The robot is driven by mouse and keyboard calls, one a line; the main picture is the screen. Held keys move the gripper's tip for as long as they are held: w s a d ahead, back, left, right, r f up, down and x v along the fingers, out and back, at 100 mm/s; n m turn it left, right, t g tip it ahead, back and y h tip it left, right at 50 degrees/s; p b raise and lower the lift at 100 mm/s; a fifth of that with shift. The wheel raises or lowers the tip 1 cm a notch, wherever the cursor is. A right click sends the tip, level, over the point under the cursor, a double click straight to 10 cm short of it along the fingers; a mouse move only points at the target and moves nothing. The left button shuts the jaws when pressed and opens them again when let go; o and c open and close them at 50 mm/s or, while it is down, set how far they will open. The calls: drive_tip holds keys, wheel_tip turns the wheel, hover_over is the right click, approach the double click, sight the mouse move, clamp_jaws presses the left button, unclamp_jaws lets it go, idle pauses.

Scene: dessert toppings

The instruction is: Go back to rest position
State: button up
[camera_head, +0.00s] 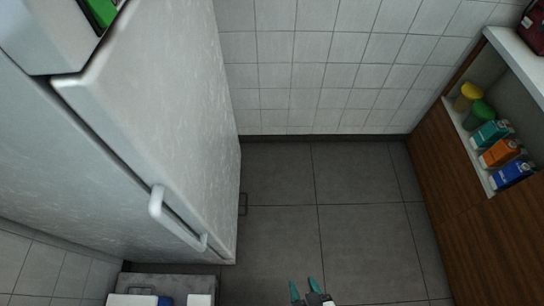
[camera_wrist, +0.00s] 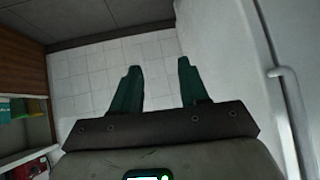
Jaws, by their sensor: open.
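My gripper (camera_head: 307,288) shows at the bottom edge of the head view, with two green fingertips over the dark tiled floor. In the wrist view my gripper (camera_wrist: 157,76) has its two green fingers spread apart with nothing between them. Behind the fingers is a white tiled wall. My gripper is open, empty and apart from everything around it. The rest of my arm is mostly out of the head view.
A large white fridge (camera_head: 160,110) with a handle (camera_head: 175,222) stands at left. A wooden cabinet (camera_head: 440,160) at right has a shelf holding several cartons, including a blue one (camera_head: 512,175). A grey surface (camera_head: 150,281) lies at bottom left. The floor (camera_head: 330,225) between is clear.

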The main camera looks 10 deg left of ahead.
drive_tip(key=s+d+r+m+g+h, duration=0.1)
drive_tip(key=d+r+g, duration=0.2)
drive_tip(key=d, duration=0.7)
drive_tip(key=d+r+m+g+h, duration=0.2)
drive_tip(key=d+r+g, duration=0.2)
drive_tip(key=d+r, duration=0.4)
drive_tip(key=d, duration=0.2)
drive_tip(key=shift+s+d+g+h, duration=0.3)
drive_tip(key=shift+s, duration=0.05)
drive_tip(key=shift+c, duration=0.3)
